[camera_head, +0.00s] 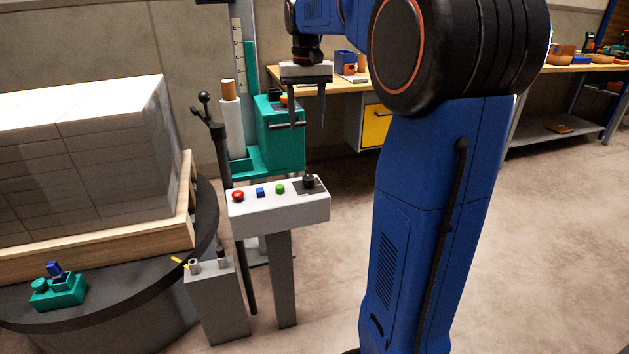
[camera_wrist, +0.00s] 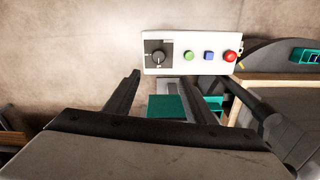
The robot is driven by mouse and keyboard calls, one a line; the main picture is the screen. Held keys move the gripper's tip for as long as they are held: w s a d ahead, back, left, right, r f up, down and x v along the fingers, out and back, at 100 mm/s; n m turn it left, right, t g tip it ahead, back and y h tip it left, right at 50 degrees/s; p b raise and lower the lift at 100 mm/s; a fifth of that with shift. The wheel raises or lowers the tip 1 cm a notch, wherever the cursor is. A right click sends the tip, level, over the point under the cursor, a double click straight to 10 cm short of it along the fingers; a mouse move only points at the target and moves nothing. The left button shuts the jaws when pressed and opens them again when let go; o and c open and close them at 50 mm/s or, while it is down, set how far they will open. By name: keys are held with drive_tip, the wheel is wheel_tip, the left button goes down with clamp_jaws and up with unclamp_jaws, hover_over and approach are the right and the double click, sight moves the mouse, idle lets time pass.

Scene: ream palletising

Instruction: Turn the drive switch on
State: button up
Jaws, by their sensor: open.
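The drive switch is most likely the black rotary knob (camera_head: 308,181) on a dark plate at the right end of the white control panel (camera_head: 275,211). It also shows in the wrist view (camera_wrist: 158,56), at the panel's left end. A green button (camera_head: 280,188), a blue button (camera_head: 260,192) and a red button (camera_head: 237,196) sit in a row beside it. My gripper (camera_head: 308,126) hangs above the panel, fingers pointing down, open and empty. It is apart from the knob. In the wrist view, the two fingers (camera_wrist: 162,88) reach toward the panel.
A pallet (camera_head: 100,242) of white reams stands on a dark round turntable (camera_head: 95,312) at left. A teal machine (camera_head: 280,140) with a mast is behind the panel. A grey pedestal (camera_head: 217,300) with a yellow-tipped lever stands in front. Workbenches line the back wall. Floor at right is clear.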

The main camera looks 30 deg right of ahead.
sight(309, 177)
drive_tip(key=f, duration=1.7)
drive_tip(key=shift+d+f, duration=0.2)
drive_tip(key=shift+f, duration=0.05)
drive_tip(key=c, duration=1.1)
